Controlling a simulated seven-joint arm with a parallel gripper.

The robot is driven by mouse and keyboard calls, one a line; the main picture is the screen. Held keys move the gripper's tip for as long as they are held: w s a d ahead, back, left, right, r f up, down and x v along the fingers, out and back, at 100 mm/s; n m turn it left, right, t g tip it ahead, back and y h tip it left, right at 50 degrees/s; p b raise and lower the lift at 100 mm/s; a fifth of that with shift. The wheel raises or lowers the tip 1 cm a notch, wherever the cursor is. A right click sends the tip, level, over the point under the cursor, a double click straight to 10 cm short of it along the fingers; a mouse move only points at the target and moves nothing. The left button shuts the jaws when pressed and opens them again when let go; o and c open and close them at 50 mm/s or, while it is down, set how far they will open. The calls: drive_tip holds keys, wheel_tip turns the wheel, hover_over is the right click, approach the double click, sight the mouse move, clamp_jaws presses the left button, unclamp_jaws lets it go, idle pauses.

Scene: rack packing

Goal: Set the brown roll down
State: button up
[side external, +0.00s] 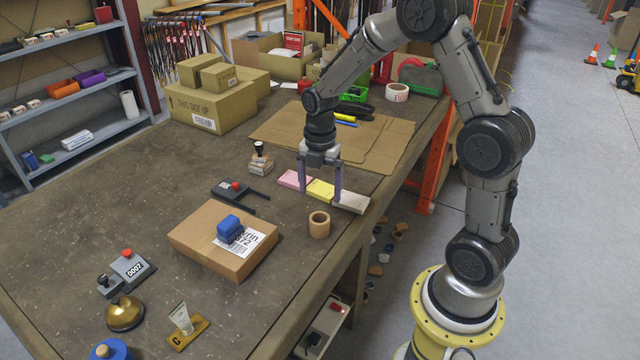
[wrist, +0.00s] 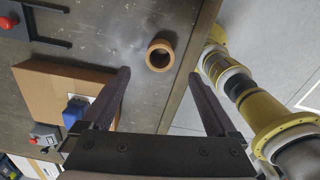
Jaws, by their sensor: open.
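The brown roll (side external: 319,225) stands on end on the table (side external: 110,215), close to its right edge, with its hole facing up. It also shows in the wrist view (wrist: 160,55), between the lines of my two fingers and beyond their tips. My gripper (side external: 322,196) is open and empty. It hangs above the table with its fingers pointing down, over the pink, yellow and pale pads. In the wrist view both fingers (wrist: 160,75) are wide apart, and nothing is between them.
A cardboard box (side external: 205,245) with a blue object (side external: 230,229) on it lies left of the roll. A black tool with a red knob (side external: 235,187) and a stamp (side external: 260,158) are behind. A pink pad (side external: 293,179) lies near my gripper. The table edge is close.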

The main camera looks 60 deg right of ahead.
drive_tip(key=s+a+r+m+t, duration=0.1)
drive_tip(key=s+a+r+m, duration=0.25)
drive_tip(key=r, duration=0.25)
drive_tip(key=s+a+r+m+t, duration=0.25)
drive_tip(key=s+r+m, duration=0.2)
drive_tip(key=r, duration=0.25)
drive_tip(key=s+a+r+m+t, duration=0.1)
drive_tip(key=s+a+m, duration=0.1)
drive_tip(key=s+m, duration=0.3)
drive_tip(key=s+a+r+m+t, duration=0.1)
drive_tip(key=s+a+r+m, duration=0.1)
drive_tip(key=s+m, duration=0.4)
drive_tip(key=shift+s+a+r+m, duration=0.25)
drive_tip(key=shift+s+a+m, duration=0.05)
drive_tip(key=shift+a+m, duration=0.1)
